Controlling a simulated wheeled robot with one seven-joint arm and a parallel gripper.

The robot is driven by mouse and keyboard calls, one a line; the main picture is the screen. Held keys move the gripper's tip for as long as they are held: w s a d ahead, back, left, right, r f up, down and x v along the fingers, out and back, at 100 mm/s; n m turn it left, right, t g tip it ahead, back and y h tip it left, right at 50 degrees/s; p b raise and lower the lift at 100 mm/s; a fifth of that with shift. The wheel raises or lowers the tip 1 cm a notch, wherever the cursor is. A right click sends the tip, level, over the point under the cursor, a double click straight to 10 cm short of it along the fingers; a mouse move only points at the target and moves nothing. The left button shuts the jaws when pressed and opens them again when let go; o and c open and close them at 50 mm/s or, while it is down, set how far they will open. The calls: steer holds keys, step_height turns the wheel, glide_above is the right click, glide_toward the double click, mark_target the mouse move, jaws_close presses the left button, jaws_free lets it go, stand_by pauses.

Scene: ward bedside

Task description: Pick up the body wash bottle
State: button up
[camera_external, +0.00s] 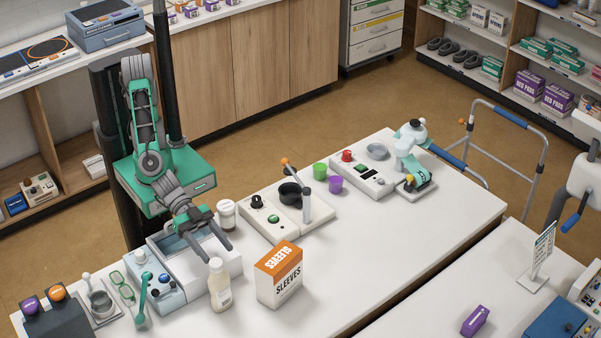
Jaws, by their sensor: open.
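A pale cream bottle with a white cap (220,291), which looks like the body wash bottle, stands upright on the white table near its front edge. Its label is too small to read. My gripper (216,251) is open and empty. It hangs over the white open box, just behind and above the bottle's cap in the picture, and appears apart from it. The exact gap between fingers and cap cannot be told from this one view.
The white open box (231,267) stands directly behind the bottle. An orange and white SLEEVES box (280,279) stands close to its right. A white jar (226,211) and a device with a black bowl (289,194) are farther back. The table's front right is clear.

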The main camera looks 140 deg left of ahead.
mark_target(220, 272)
steer(key=shift+m+t+h, duration=0.3)
steer(key=shift+m+t, duration=0.4)
steer(key=shift+t, duration=0.2)
steer(key=w+d, duration=0.1)
steer(key=w, duration=0.2)
steer(key=w+d+f+p, duration=0.1)
steer(key=w, duration=0.2)
steer(key=w+d+p, duration=0.1)
steer(key=w, duration=0.2)
steer(key=shift+f, duration=0.15)
steer(key=shift+c, duration=0.2)
jaws_close()
